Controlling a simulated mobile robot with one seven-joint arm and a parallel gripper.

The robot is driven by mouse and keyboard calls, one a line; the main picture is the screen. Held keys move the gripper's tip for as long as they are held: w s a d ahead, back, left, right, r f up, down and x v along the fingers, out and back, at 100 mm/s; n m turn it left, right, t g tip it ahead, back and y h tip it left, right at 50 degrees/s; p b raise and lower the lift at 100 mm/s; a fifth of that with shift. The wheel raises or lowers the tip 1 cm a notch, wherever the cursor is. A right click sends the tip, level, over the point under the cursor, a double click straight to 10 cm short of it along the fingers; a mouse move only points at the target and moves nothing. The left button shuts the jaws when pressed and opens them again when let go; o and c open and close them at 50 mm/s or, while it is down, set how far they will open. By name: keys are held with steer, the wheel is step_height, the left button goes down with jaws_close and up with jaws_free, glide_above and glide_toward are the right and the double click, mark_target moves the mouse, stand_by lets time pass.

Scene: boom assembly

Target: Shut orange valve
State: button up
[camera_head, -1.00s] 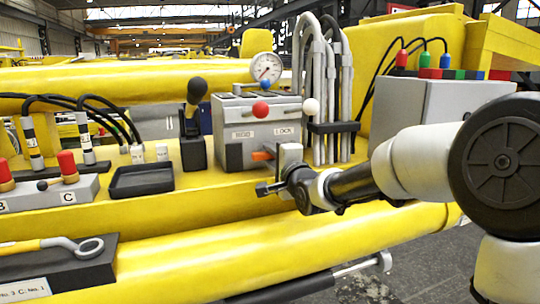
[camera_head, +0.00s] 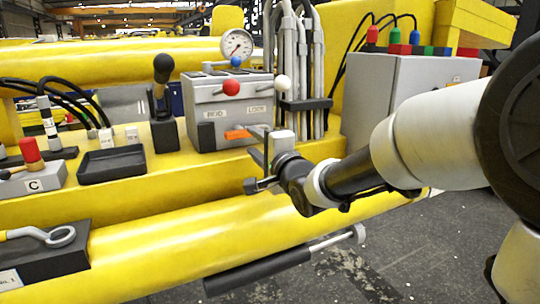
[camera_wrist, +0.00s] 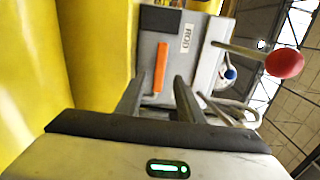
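The orange valve handle (camera_head: 237,134) is a short flat bar on the front of the grey control box (camera_head: 205,100), near its lower edge. It lies roughly level in the head view. My gripper (camera_head: 256,170) is just below and to the right of it, in front of the box. In the wrist view the orange valve handle (camera_wrist: 160,67) shows beyond my gripper (camera_wrist: 158,90), lined up between the two fingers. The fingers are apart with nothing between them. A gap appears to remain between the fingertips and the handle.
The box carries a red-knobbed lever (camera_head: 231,88), a white-knobbed lever (camera_head: 282,83) and a gauge (camera_head: 237,45). Grey pipes (camera_head: 305,80) stand at its right. A black-knobbed lever (camera_head: 163,70) and a black tray (camera_head: 112,165) are at its left. A yellow beam (camera_head: 180,250) runs below.

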steer(key=p+v, duration=0.1)
steer(key=v, duration=0.8)
